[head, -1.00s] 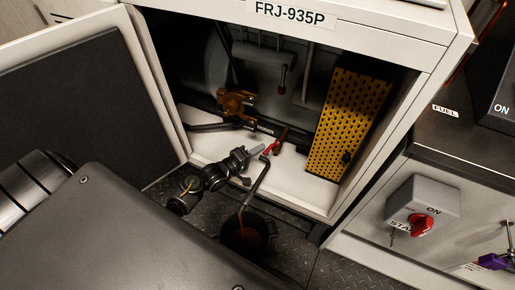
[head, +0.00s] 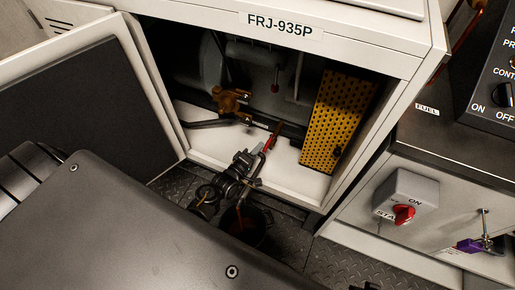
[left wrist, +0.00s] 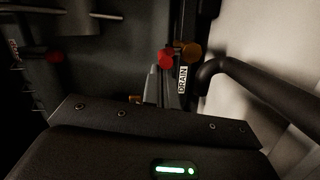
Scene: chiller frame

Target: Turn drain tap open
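The drain tap's red handle (head: 268,143) is low at the cabinet opening, beside a brown pipe (head: 278,133). My left gripper (head: 258,151) reaches in from the lower left, its grey fingers at the handle. In the left wrist view a red end (left wrist: 167,58) shows at the grey fingertips (left wrist: 164,82), near a brass fitting (left wrist: 190,52) and a DRAIN label (left wrist: 183,80). Whether the fingers grip the handle is unclear. A dark bucket (head: 266,222) stands below, with reddish-brown liquid inside and a reddish streak above it. My right gripper is not seen.
The open cabinet door (head: 150,85) stands left of my arm. A yellow perforated guard (head: 332,120) is inside the cabinet at right. A grey box with a red switch (head: 404,214) is farther right. A thick black pipe (left wrist: 265,90) runs beside the DRAIN label.

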